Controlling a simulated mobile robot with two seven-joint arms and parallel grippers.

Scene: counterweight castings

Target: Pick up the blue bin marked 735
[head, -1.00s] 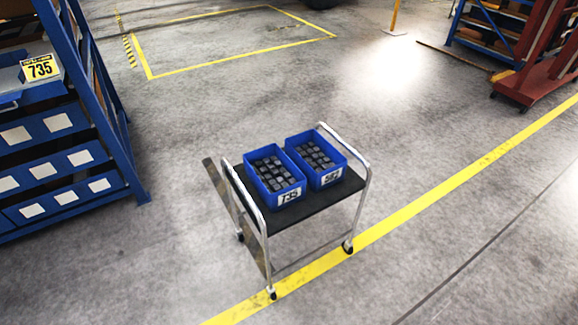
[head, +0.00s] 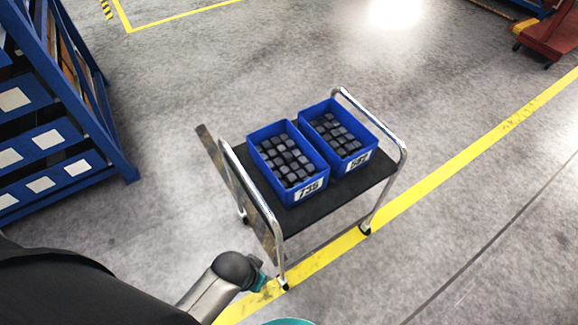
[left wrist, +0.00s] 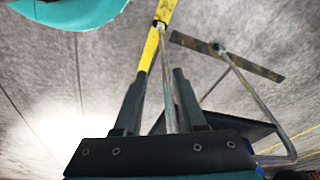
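The blue bin marked 735 (head: 308,188) stands upright on the black top of a small cart (head: 345,203), on its left half, filled with dark castings. A similar blue bin (head: 358,161) with a different, hard-to-read number stands close on its right. My left gripper (left wrist: 160,73) shows in the left wrist view, its two fingers apart with nothing held. A metal post of the cart shows beyond the gap between them. In the head view my left arm comes in at the bottom left, short of the cart; its fingers cannot be made out there. My right gripper is out of view.
The cart has silver rails at both ends and wheels. A dark striped strip (head: 221,163) runs along its left side. A blue rack (head: 95,115) with labelled bins stands at the left. A yellow floor line (head: 440,182) passes under the cart. The floor behind is clear.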

